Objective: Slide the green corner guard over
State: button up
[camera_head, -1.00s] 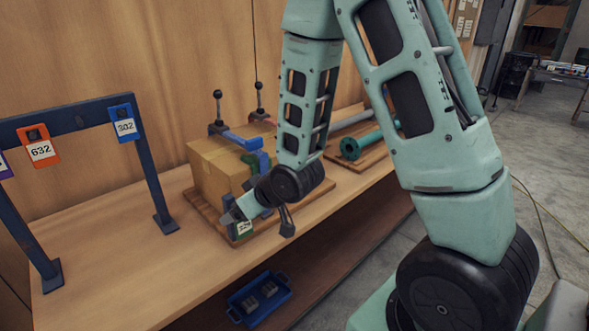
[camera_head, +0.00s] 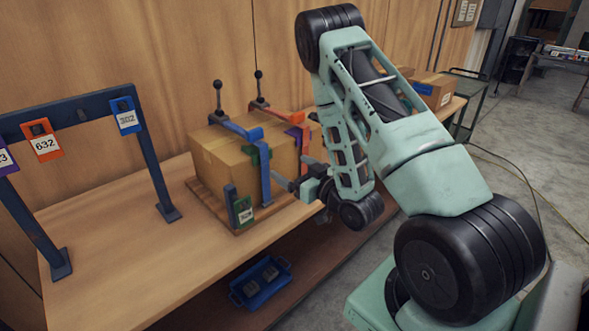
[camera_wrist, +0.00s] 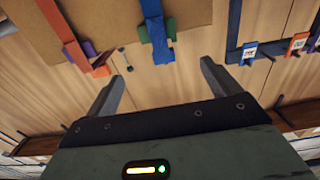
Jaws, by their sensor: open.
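The green corner guard (camera_head: 262,154) sits at the top front edge of a cardboard box (camera_head: 216,157), beside a blue strap arm (camera_head: 265,176) that bends down over the box front and partly covers it. In the wrist view, the green guard (camera_wrist: 143,33) shows next to the blue arm (camera_wrist: 157,40) at the box edge. My gripper (camera_head: 290,184) is in front of the box, to the right of the blue arm and below the guard. In the wrist view, my gripper (camera_wrist: 163,72) has its fingers spread with nothing between them.
An orange strap arm (camera_head: 280,109) with a purple guard (camera_head: 293,135) lies to the right on the box. A green numbered tag (camera_head: 243,211) stands at the box's front left. A blue rack (camera_head: 150,160) with numbered tags stands left. The bench between is clear.

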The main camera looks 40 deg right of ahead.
jog(key=p, duration=0.4)
send_near(254, 147)
jog(key=w, duration=1)
jog(key=shift+a+r, duration=0.25)
jog(key=shift+r, duration=0.1)
jog(key=shift+s, duration=0.1)
jog(key=c, duration=1.1)
